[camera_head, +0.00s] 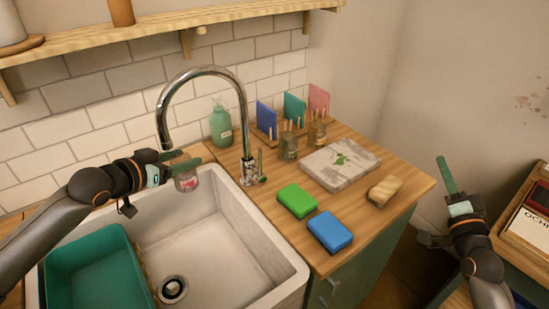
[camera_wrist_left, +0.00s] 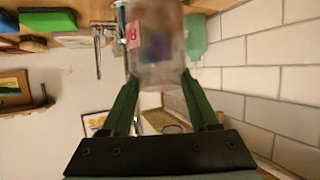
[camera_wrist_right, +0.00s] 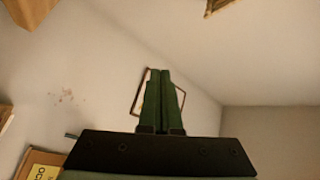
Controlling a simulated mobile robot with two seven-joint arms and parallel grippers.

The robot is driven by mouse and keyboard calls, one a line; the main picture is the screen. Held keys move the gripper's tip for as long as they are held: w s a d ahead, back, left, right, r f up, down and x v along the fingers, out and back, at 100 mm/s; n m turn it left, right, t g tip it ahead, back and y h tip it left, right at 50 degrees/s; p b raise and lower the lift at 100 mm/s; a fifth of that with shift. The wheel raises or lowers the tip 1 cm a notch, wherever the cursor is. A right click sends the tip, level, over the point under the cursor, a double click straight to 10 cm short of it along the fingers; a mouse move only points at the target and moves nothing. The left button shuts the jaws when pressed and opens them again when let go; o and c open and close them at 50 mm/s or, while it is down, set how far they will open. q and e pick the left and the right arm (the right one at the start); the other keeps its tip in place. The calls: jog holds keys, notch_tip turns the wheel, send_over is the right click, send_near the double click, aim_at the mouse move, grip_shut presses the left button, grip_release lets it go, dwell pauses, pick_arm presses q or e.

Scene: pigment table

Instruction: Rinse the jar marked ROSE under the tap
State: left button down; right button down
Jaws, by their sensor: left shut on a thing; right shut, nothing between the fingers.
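My left gripper (camera_head: 180,162) is shut on a small clear glass jar (camera_head: 187,182) and holds it over the back of the white sink (camera_head: 262,232). In the left wrist view the jar (camera_wrist_left: 157,50) has a pink label whose visible letter looks like R; the full word is not readable. The chrome tap (camera_head: 205,72) arches above, its spout end close to my left gripper. I cannot tell whether the jar's mouth is right under the spout. No water is visible. My right gripper (camera_head: 447,177) is shut and empty, raised near the right wall.
A teal basin (camera_head: 98,262) stands in the sink's left part.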

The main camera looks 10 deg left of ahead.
aim_at(259, 166)
jog(key=w+a+r+m+g+y, duration=0.1)
jog(key=w+a+r+g+y, duration=0.25)
jog(key=a, duration=0.65)
jog(key=s+a+f+n+g+y, duration=0.1)
jog(key=s+a+f+g+y, duration=0.25)
jog(key=a, duration=0.45)
jog(key=s+a+f+n+g+y, duration=0.1)
jog(key=s+a+f+g+y, duration=0.2)
jog(key=a, duration=0.6)
jog(key=w+a, duration=0.2)
jog(key=a, duration=0.8)
jog(key=shift+w+a+f+t, duration=0.15)
jog(key=shift+a+f+t, duration=0.15)
jog(key=shift+t, duration=0.1)
